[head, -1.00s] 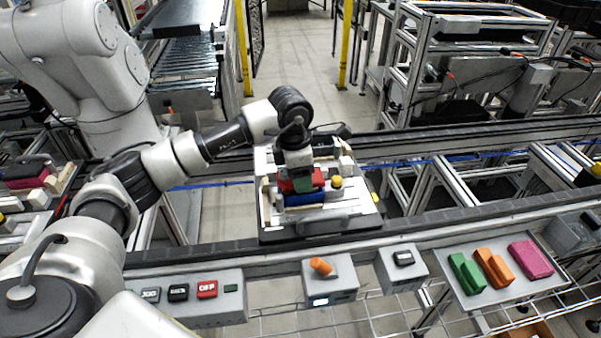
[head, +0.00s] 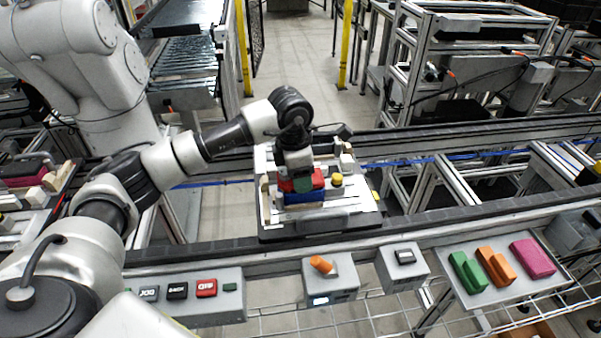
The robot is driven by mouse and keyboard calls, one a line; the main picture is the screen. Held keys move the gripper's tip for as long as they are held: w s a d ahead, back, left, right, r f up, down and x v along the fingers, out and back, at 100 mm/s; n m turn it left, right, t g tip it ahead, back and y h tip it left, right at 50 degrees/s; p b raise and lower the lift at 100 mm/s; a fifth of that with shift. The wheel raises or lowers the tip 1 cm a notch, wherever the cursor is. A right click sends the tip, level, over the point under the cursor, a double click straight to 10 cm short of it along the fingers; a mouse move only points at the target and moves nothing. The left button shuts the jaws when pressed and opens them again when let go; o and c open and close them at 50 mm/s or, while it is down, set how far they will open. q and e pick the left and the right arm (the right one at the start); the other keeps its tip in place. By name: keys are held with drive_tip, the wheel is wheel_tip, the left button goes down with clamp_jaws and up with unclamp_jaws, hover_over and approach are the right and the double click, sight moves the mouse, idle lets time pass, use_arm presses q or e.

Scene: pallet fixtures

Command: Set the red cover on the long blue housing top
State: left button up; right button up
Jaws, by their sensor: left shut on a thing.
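The red cover (head: 317,178) is in my left gripper (head: 303,183), which is shut on it from above. The long blue housing (head: 304,197) sits on the pallet fixture (head: 271,231), directly below the red cover. The cover looks level and lies along the housing top. I cannot tell if it touches the housing or hangs just above it. The gripper fingers hide the middle of the cover. My right gripper is not in view.
A yellow knob (head: 336,180) stands right of the housing on the pallet. A grey tray (head: 462,289) with green, orange and magenta parts is at the right. Button boxes line the front of the conveyor (head: 450,220), with an orange switch (head: 321,265).

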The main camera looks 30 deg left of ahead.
use_arm(q)
drive_tip(key=shift+f+b, duration=0.3)
drive_tip(key=shift+f, duration=0.05)
idle(0.3)
drive_tip(key=o, duration=1)
wheel_tip(320, 180, up, 11)
drive_tip(key=a+b, duration=0.1)
drive_tip(key=shift+s+f+b, duration=0.15)
drive_tip(key=shift+s+b, duration=0.15)
drive_tip(key=shift+s, duration=0.1)
